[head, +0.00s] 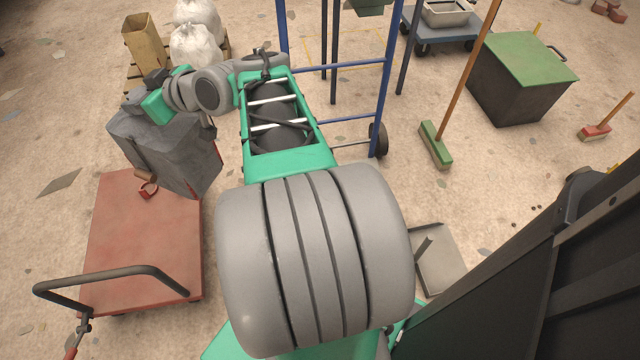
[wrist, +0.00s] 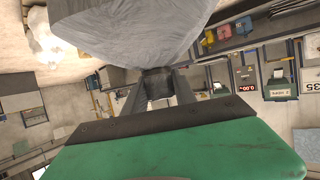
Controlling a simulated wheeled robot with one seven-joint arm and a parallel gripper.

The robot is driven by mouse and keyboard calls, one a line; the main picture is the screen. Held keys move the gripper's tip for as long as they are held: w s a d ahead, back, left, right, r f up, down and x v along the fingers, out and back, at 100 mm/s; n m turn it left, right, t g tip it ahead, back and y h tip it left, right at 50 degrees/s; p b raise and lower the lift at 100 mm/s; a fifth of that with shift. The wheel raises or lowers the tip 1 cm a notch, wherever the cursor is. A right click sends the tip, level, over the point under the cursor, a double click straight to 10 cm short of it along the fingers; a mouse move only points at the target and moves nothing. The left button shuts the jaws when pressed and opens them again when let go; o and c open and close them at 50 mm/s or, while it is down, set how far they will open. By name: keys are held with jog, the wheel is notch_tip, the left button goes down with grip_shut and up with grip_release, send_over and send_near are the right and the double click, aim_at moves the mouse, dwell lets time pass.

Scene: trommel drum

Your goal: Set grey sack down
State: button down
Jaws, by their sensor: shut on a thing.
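The grey sack (head: 165,150) is a bulky, dark grey block-like bag at the left in the head view, overlapping the far end of the red platform cart (head: 150,240). Whether it rests on the cart, on the floor or hangs just above cannot be told. My gripper (wrist: 158,88) is shut on the sack's gathered neck, as the wrist view shows. The sack's body (wrist: 130,30) fills the top of that view. In the head view my wrist is above the sack's top, and the fingertips are hidden.
The cart's black handle (head: 115,272) is at its near end, and a small reddish-brown clamp-like item (head: 148,189) lies by the sack. White sacks (head: 195,45) and a tan bin (head: 145,42) stand behind. A blue frame (head: 384,85) stands right of my arm.

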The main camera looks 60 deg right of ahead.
jog(key=s+d+f+m+g+h+p, duration=0.1)
jog(key=s+d+f+m+g+h, duration=0.2)
jog(key=d+f+m+h, duration=0.65)
jog(key=s+d+f+m+g+h, duration=0.2)
jog(key=d+f+m+h, duration=0.15)
jog(key=d+f, duration=1.1)
jog(key=s+d+f+m+g+h+p, duration=0.1)
jog(key=s+d+f+m+g, duration=0.2)
jog(key=s, duration=0.5)
jog(key=s+d+f+m+g+h, duration=0.1)
jog(key=s+d+f+m+g, duration=0.2)
jog(key=s, duration=0.5)
jog(key=s+d+f+m+g+h+p, duration=0.1)
jog(key=s+d+f+g, duration=0.1)
jog(key=s+d+f, duration=0.45)
jog(key=w+d+f+b, duration=0.4)
jog(key=d+f+b, duration=0.2)
jog(key=d+f, duration=0.3)
jog(key=shift+w+d+f+b, duration=0.2)
jog(key=shift+d+f+b, duration=0.1)
jog(key=shift+f, duration=0.9)
